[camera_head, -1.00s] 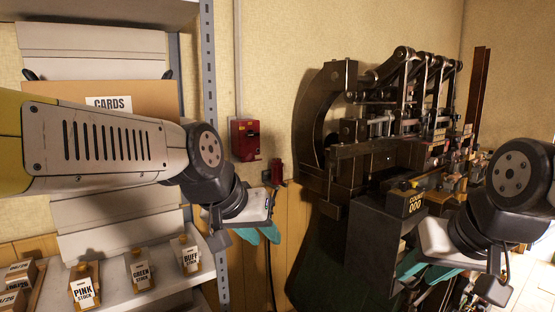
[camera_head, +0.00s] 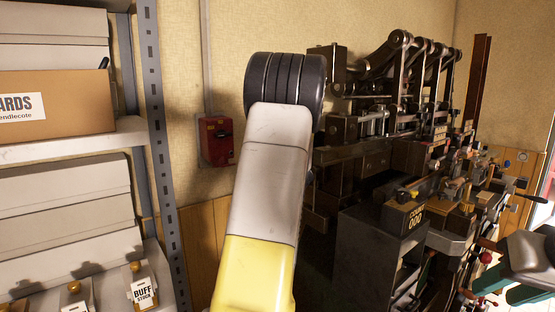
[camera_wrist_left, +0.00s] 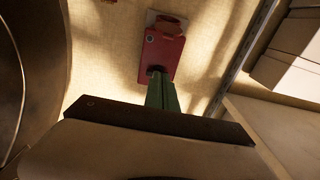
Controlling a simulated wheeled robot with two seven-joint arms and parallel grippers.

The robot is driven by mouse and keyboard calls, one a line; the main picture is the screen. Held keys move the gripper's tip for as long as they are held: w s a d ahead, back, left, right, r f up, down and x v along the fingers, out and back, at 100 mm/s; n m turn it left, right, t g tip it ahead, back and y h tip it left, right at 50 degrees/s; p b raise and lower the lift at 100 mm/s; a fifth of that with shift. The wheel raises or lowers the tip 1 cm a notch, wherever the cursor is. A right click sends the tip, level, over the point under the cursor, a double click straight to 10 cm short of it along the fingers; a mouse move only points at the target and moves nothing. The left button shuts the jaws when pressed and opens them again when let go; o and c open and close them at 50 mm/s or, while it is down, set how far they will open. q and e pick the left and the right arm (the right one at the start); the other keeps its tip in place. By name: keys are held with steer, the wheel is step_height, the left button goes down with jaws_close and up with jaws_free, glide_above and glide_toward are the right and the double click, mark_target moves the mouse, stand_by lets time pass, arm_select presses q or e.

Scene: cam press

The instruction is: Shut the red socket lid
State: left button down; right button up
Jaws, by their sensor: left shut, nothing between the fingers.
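The red socket box (camera_head: 217,141) is fixed on the wall left of the press in the head view. It also shows in the left wrist view (camera_wrist_left: 163,52), with a red and pale part (camera_wrist_left: 168,20) at its far end. I cannot tell clearly how its lid stands. My left gripper (camera_wrist_left: 160,84) is shut and empty in the wrist view, its green fingertips overlapping the near edge of the red box. Whether they touch it I cannot tell. In the head view my left arm hides this gripper. My right gripper (camera_head: 508,286) is at the lower right, away from the socket.
A large dark press (camera_head: 390,150) stands right of the socket, close to my raised left arm. A metal shelf post (camera_head: 158,110) and shelves with a cards box (camera_head: 50,105) stand to the left. Plain wall (camera_head: 178,60) lies between post and socket.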

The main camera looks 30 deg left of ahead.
arm_select(q)
glide_above(229, 165)
steer(key=d, duration=0.1)
steer(key=shift+d+f, duration=0.3)
steer(key=shift+f, duration=0.3)
steer(key=shift+d+f, duration=0.25)
steer(key=shift+f, duration=0.35)
steer(key=shift+d+f, duration=0.3)
steer(key=shift+f, duration=0.3)
